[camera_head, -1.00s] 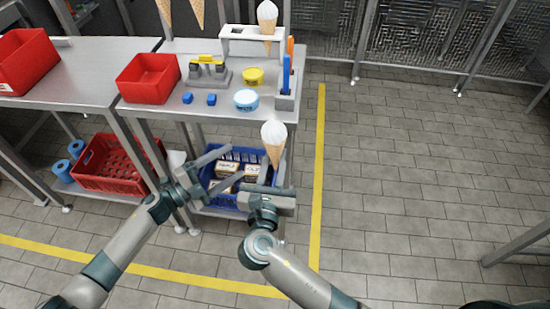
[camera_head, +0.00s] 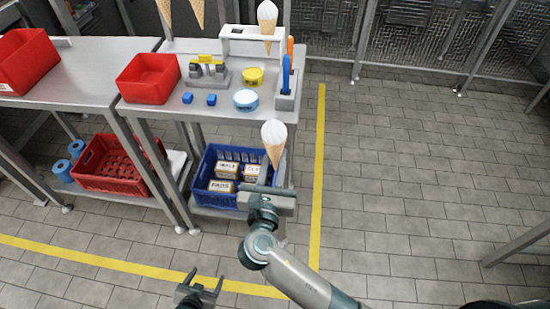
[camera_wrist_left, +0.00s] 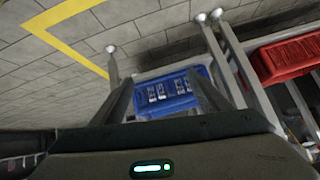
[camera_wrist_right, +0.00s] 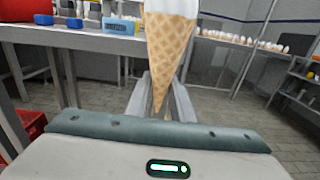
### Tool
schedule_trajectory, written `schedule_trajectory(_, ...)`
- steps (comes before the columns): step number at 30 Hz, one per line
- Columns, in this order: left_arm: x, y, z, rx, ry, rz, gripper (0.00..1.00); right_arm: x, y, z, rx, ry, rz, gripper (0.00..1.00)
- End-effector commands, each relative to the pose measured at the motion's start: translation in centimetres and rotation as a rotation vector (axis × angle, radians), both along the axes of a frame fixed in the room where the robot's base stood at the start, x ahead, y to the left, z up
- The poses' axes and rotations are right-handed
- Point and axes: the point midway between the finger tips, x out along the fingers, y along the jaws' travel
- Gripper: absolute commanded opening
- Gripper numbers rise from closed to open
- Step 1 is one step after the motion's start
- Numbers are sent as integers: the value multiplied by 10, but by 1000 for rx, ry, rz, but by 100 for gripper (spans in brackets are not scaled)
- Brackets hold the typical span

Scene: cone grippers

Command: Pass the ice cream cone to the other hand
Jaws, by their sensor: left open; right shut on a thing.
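The ice cream cone (camera_head: 274,143) stands upright, tip down, with white ice cream on top, in my right gripper (camera_head: 270,190). That gripper is shut on the lower part of the cone. In the right wrist view the waffle cone (camera_wrist_right: 168,50) rises between the fingers; its top is cut off. My left gripper (camera_head: 202,285) is open and empty, low in the head view, below and to the left of the cone and well apart from it. In the left wrist view its fingers (camera_wrist_left: 160,100) are spread with nothing between them.
A steel table (camera_head: 195,110) holds a red bin (camera_head: 148,78), a white cone stand (camera_head: 250,34) with another cone (camera_head: 267,20), and tubs. A blue crate (camera_head: 212,165) with boxes and a red crate (camera_head: 108,165) sit below. Floor to the right is clear.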

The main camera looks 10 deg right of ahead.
Motion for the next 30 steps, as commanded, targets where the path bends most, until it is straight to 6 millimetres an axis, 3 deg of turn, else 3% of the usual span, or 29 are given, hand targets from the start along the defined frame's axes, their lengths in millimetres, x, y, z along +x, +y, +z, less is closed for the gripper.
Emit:
schedule_trajectory(1, -21, 0, -11, -8, 51, 28, 69, 0, 0, 0, 0, 0, 0, 9)
schedule_trajectory(6, -81, 1, -41, -31, 204, 104, 69, 0, 0, 0, 0, 0, 0, 9)
schedule_trajectory(12, -126, -1, -58, -51, 312, 154, 69, 0, 0, 0, 0, 0, 0, 9)
schedule_trajectory(18, -139, -1, -62, -56, 344, 167, 69, 0, 0, 0, 0, 0, 0, 9)
schedule_trajectory(30, -139, -1, -62, -55, 343, 166, 69, 0, 0, 0, 0, 0, 0, 9)
